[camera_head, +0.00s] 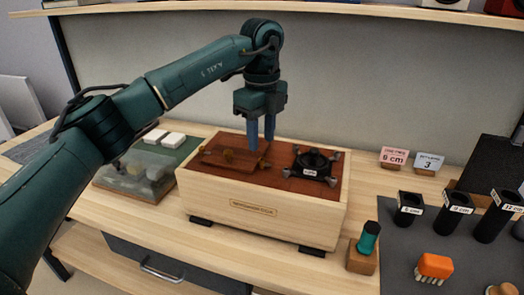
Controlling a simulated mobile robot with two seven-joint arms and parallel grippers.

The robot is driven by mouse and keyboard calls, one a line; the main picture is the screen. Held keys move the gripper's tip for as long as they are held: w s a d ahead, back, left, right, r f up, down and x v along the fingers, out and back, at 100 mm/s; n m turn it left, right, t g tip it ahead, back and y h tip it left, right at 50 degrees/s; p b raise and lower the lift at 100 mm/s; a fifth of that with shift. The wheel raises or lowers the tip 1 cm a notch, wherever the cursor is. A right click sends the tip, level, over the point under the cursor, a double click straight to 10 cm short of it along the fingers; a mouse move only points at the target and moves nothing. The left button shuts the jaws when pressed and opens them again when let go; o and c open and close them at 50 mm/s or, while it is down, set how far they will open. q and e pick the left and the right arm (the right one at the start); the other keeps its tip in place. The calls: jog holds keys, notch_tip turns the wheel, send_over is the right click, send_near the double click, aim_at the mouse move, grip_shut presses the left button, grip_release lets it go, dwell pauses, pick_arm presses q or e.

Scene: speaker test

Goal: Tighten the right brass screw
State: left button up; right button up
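The right brass screw (265,162) sits at the right end of a reddish-brown plate (236,158) on top of a pale wooden speaker box (255,210). Another brass piece (204,151) shows at the plate's left end. My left gripper (261,146) points straight down just above the right screw, with its blue fingers a little apart and nothing visible between them. The fingertips partly cover the area around the screw, and I cannot tell whether they touch it. My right gripper is out of view.
A clear case (135,180) stands left. A green-topped tool (369,238) in a wooden block, black cups (409,208) and an orange brush (434,267) stand right. A shelf (350,9) runs above.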

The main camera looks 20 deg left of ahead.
aim_at(262, 158)
pick_arm(q)
jog(key=shift+f, duration=2.25)
jog(key=shift+c, duration=0.2)
grip_shut()
